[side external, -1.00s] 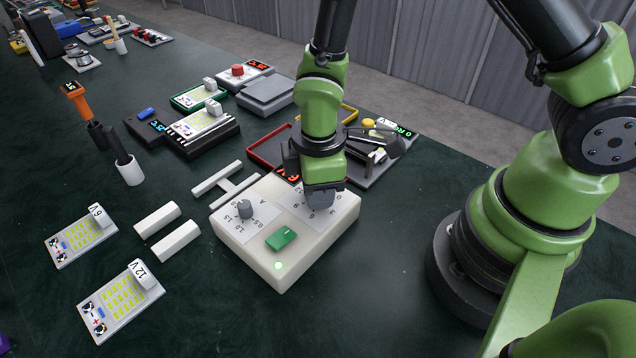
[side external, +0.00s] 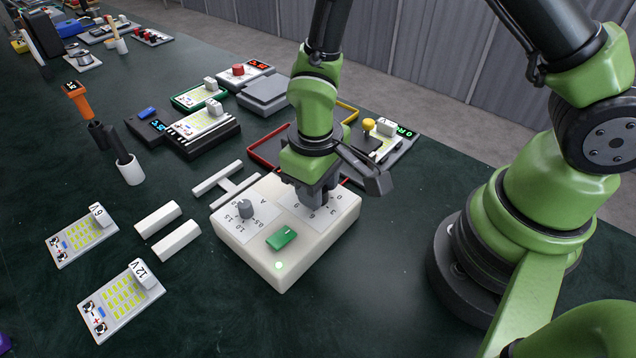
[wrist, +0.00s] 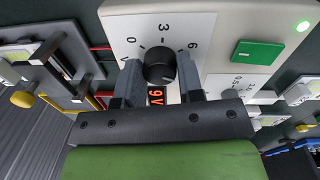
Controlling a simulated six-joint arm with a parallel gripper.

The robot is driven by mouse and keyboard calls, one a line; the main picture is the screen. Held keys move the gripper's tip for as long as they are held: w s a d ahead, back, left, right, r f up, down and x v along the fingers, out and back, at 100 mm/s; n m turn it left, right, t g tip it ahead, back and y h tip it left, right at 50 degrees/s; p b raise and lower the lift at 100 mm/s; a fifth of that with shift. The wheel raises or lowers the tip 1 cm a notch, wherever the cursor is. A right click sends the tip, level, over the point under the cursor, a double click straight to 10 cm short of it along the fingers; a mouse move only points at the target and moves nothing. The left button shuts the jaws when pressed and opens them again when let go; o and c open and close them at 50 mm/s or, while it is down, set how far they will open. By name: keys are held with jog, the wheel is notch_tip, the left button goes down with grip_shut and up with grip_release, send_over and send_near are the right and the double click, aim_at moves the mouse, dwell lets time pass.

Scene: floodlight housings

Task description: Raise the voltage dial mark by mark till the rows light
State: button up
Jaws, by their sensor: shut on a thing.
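The white supply box (side external: 262,262) carries a voltage dial, a second grey dial (side external: 246,208) marked A, and a green switch (side external: 282,238). My gripper (side external: 316,202) points down over the voltage dial. In the wrist view the dark voltage knob (wrist: 160,62) sits between my two fingers (wrist: 160,78), which are shut on it. Marks 0, 3 and 6 show around it; its pointer cannot be made out. Orange display characters (wrist: 157,97) show partly between the fingers. The wired board (side external: 388,128) stands behind the box; I cannot tell whether its rows are lit.
A green lamp (side external: 279,266) glows on the box. Boards tagged 6V (side external: 80,236) and 12V (side external: 122,302) lie at left, beside two white bars (side external: 165,228). Red (side external: 262,158) and yellow leads run behind the box. The table in front of the box is clear.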

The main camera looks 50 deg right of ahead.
jog(key=shift+m, duration=0.3)
dwell(0.4)
jog(key=o, duration=0.9)
jog(key=r, duration=1)
jog(key=shift+a, duration=0.25)
jog(key=s+d+r+m+t+y, duration=0.1)
jog(key=s+d+r+t, duration=0.1)
jog(key=r, duration=0.3)
jog(key=s+d+r+m+t, duration=0.2)
jog(key=s+r, duration=0.3)
jog(key=s+d+r+m+t+y, duration=0.1)
jog(key=s+d+r+t, duration=0.1)
jog(key=s+r+t, duration=0.1)
jog(key=shift+s+d+r+m+y, duration=0.1)
jog(key=shift+s+r+m+y, duration=0.2)
jog(key=shift+r, duration=0.35)
jog(key=shift+s+d+r+m, duration=0.1)
jog(key=shift+s+r, duration=0.25)
jog(key=shift+r, duration=0.3)
